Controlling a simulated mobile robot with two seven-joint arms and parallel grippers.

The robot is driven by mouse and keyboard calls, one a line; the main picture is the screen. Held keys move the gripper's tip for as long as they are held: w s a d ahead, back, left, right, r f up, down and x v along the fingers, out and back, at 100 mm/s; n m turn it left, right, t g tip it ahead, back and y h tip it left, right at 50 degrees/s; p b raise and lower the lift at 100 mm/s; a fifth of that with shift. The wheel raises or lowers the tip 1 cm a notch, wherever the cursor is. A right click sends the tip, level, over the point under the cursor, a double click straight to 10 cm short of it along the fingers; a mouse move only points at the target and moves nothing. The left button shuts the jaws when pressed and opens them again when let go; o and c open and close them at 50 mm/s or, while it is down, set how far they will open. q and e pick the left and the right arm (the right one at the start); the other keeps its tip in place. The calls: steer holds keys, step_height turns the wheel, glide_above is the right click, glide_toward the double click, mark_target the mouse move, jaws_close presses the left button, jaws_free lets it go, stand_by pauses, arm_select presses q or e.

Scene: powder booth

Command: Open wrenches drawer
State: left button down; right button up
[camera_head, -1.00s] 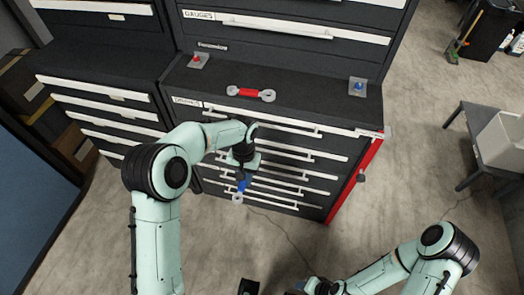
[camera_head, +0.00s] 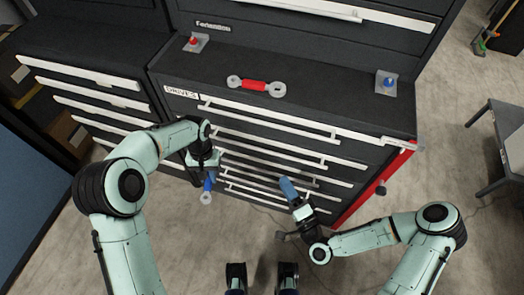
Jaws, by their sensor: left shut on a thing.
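The middle drawer chest (camera_head: 290,95) has several dark drawers with long white handles, all looking shut. Its top drawer's label (camera_head: 181,92) seems to read "DRIVES"; I cannot make out a wrenches label. A red-handled wrench (camera_head: 256,85) lies on the chest top. My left gripper (camera_head: 207,177) is shut on a blue wrench (camera_head: 207,190), held hanging in front of the lower drawers at left. My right gripper (camera_head: 290,192) is before the lower drawers, right of the left one. A blue-grey piece shows at its tip; I cannot tell whether it is held.
A red knob on a plate (camera_head: 194,42) and a blue one (camera_head: 388,83) stand on the chest top. Another chest (camera_head: 85,85) adjoins at left. The floor in front is clear. A grey table (camera_head: 490,150) stands right.

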steer(key=p+x, duration=0.1)
steer(key=x, duration=1)
steer(key=shift+w, duration=0.25)
steer(key=shift+a, duration=0.1)
jaws_close()
